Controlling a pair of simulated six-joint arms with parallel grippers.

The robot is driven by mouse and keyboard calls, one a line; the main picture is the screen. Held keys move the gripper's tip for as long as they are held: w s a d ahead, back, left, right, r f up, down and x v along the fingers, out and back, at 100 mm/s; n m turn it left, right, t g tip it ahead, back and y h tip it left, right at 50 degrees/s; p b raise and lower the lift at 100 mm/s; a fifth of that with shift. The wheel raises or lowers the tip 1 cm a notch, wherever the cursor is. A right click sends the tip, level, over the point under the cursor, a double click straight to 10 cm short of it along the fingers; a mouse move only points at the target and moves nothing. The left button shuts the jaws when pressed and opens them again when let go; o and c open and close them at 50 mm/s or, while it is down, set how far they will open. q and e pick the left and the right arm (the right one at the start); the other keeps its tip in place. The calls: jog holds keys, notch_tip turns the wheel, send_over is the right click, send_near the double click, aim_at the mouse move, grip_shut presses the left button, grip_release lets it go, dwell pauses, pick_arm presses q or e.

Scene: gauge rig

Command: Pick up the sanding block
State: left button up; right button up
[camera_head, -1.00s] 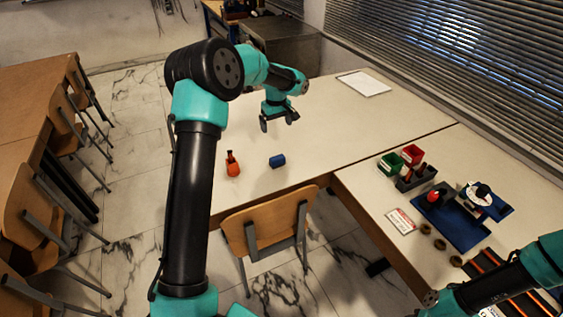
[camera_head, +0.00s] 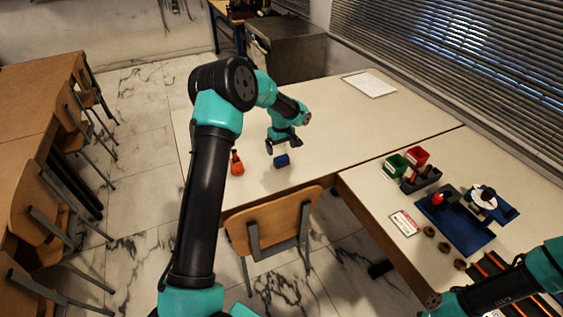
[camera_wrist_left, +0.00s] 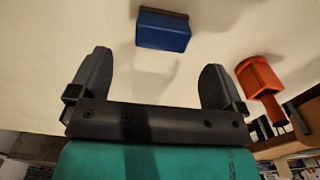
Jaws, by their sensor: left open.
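The sanding block (camera_head: 282,161) is a small blue block with a dark brown side, lying on the white table. In the left wrist view the block (camera_wrist_left: 162,32) sits beyond the fingertips, roughly centred between them and apart from them. My left gripper (camera_head: 283,144) is open and empty, above and just behind the block. Its two dark fingers (camera_wrist_left: 156,75) are spread wide in the left wrist view.
A white sheet (camera_head: 369,84) lies at the back. The right-hand table holds red and green bins (camera_head: 396,165) and a blue mat (camera_head: 468,235).

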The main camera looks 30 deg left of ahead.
aim_at(281, 157)
pick_arm(q)
jog(key=shift+f, duration=0.7)
jog(key=shift+s+d+f, duration=0.1)
jog(key=shift+s+f, duration=0.05)
jog(key=shift+f, duration=1.15)
jog(key=shift+s+d+f, duration=0.1)
jog(key=shift+f, duration=1.2)
jog(key=shift+c, duration=0.3)
jog(key=c, duration=1)
jog(key=shift+o, duration=0.2)
jog(key=shift+r, duration=0.15)
notch_tip(281, 157, up, 10)
jog(key=shift+f, duration=0.1)
